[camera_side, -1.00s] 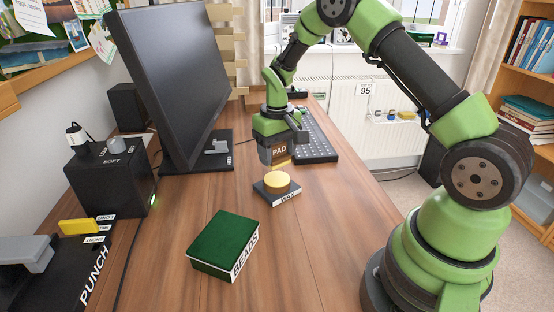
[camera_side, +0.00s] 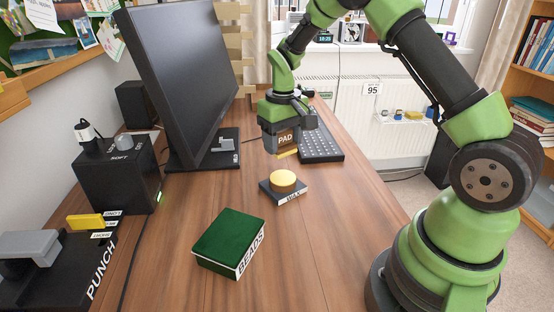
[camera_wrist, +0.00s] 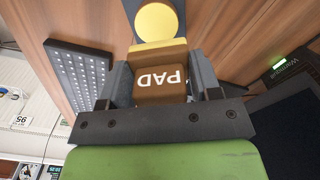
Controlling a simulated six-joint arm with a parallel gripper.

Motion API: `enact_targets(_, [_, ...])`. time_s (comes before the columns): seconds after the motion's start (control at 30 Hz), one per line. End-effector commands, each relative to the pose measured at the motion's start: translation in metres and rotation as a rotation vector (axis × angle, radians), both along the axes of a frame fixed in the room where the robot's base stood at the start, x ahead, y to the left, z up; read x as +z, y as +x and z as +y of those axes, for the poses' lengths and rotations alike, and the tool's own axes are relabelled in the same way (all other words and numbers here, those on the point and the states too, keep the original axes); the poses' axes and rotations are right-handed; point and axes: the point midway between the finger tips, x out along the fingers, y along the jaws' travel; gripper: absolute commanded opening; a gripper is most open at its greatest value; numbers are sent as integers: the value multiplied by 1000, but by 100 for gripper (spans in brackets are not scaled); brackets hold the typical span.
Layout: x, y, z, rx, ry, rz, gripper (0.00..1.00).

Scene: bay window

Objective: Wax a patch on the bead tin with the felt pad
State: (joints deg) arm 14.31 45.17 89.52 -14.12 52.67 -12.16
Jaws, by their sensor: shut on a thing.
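The felt pad, a brown block marked PAD with a yellow felt face, is held in my gripper (camera_side: 284,142). In the wrist view the pad (camera_wrist: 160,83) sits between the two fingers of my gripper (camera_wrist: 162,85). The pad hangs above the wax (camera_side: 283,180), a round yellow cake on a dark base labelled WAX, with a visible gap. The wax also shows in the wrist view (camera_wrist: 157,20), just beyond the yellow felt edge. The green bead tin (camera_side: 229,240), labelled BEADS, lies shut on the desk nearer the side camera, apart from the gripper.
A monitor (camera_side: 185,75) and a black box with a knob (camera_side: 118,175) stand on the left. A hole punch (camera_side: 40,265) is at the front left. A keyboard (camera_side: 318,142) lies behind the gripper. Bare desk surrounds the tin and wax.

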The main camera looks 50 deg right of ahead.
Motion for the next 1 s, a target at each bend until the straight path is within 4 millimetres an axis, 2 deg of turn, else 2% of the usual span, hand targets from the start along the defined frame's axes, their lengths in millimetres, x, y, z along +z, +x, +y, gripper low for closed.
enact_targets(0.2, [34,-32,51,142,0,-4,39])
enact_targets(0.3, [46,-51,70,205,0,-3,39])
enact_targets(0.47, [55,-72,88,267,0,0,39])
enact_targets(0.57, [53,-70,103,281,1,2,39])
enact_targets(0.73, [39,-49,155,274,0,2,39])
enact_targets(0.9, [24,-40,207,256,0,3,39])
enact_targets(1.0, [19,-39,226,247,0,1,39])
